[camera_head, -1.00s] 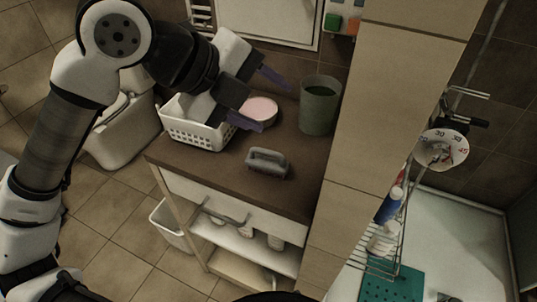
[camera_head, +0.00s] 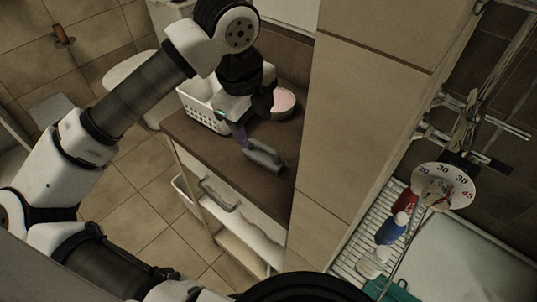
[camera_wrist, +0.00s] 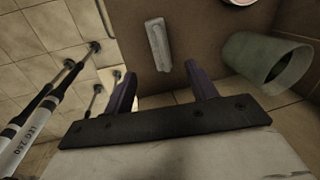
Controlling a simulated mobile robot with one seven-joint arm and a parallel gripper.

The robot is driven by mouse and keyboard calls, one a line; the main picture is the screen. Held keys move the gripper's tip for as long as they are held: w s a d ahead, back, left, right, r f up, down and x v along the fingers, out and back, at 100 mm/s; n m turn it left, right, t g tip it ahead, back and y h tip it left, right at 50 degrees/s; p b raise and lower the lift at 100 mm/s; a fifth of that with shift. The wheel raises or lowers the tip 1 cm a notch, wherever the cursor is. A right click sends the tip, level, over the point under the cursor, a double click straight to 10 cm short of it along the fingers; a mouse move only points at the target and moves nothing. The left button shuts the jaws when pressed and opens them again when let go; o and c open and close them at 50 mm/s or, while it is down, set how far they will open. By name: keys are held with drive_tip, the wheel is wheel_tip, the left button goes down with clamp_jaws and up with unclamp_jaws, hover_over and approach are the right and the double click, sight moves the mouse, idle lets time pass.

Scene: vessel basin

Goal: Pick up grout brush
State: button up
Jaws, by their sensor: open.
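The grout brush, a grey block with a raised handle (camera_head: 262,156), lies on the brown counter top (camera_head: 195,140) near its front right part. In the wrist view the brush (camera_wrist: 158,45) shows as a pale elongated shape beyond the fingertips, roughly between their lines. My gripper (camera_head: 250,128) is above the counter, just behind and left of the brush, pointing down. In the wrist view its two purple fingers (camera_wrist: 160,74) are spread apart with nothing between them. The brush is apart from the fingers in the wrist view. One finger is largely hidden in the head view.
A white basket (camera_head: 200,110) and a pink-topped round bowl (camera_head: 284,102) stand behind my gripper. A tiled pillar (camera_head: 365,110) bounds the counter at right. A drawer handle (camera_head: 219,196) sticks out in front.

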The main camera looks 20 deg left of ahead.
hover_over(263, 156)
drive_tip(key=f, duration=0.4)
drive_tip(key=s+f, duration=0.1)
drive_tip(key=shift+a+f+p, duration=0.3)
drive_tip(key=shift+f, duration=0.1)
drive_tip(key=shift+w+d+f+p, duration=0.15)
drive_tip(key=shift+f+p, duration=0.15)
drive_tip(key=shift+f, duration=0.55)
drive_tip(key=shift+w+f+p, duration=0.15)
drive_tip(key=shift+f+p, duration=0.15)
drive_tip(key=shift+f, duration=0.6)
drive_tip(key=shift+w+d+f+p, duration=0.15)
drive_tip(key=shift+f+p, duration=0.15)
drive_tip(key=shift+f, duration=0.55)
drive_tip(key=c, duration=1.1)
drive_tip(key=shift+c, duration=0.2)
wheel_tip(263, 156, up, 10)
drive_tip(key=shift+r+b, duration=0.1)
drive_tip(key=shift+b, duration=0.85)
